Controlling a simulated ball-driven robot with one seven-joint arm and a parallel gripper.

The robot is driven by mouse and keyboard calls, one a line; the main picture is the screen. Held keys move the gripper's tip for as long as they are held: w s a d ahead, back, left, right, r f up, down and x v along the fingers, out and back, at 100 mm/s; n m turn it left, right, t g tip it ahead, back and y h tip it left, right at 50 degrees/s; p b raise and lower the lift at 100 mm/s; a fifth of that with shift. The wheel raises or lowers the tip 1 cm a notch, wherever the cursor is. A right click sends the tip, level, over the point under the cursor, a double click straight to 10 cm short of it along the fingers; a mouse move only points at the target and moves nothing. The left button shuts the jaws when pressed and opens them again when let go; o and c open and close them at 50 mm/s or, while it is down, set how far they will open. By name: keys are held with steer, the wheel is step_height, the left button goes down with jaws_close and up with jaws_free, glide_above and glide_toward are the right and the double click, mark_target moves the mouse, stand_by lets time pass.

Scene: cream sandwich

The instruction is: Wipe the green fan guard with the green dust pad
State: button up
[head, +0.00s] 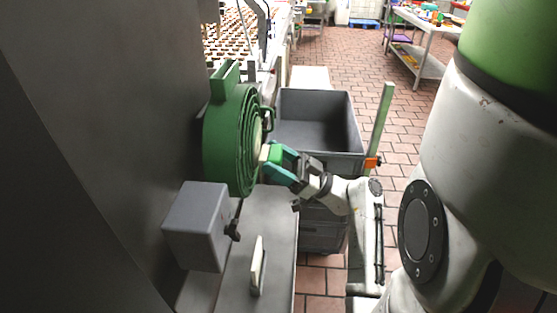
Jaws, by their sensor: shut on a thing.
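The green fan guard (224,145) stands upright at centre-left in the head view, seen almost edge-on, with its ringed face turned right. My gripper (279,166) is at the right side of that face, with teal fingers shut on the green dust pad (275,154). The pad is small and partly hidden by the fingers. A pale edge lies between it and the guard's middle. The pad is at or very close to the guard's face; I cannot tell for certain whether they touch.
A grey box (196,227) is mounted below the guard. A pale upright plate (257,266) stands on the grey ledge (280,235). Stacked grey crates (322,100) and a green post (381,125) stand behind my gripper.

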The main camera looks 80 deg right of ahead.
steer(key=shift+w+a, duration=0.1)
steer(key=shift+w, duration=0.6)
steer(key=shift+b, duration=0.35)
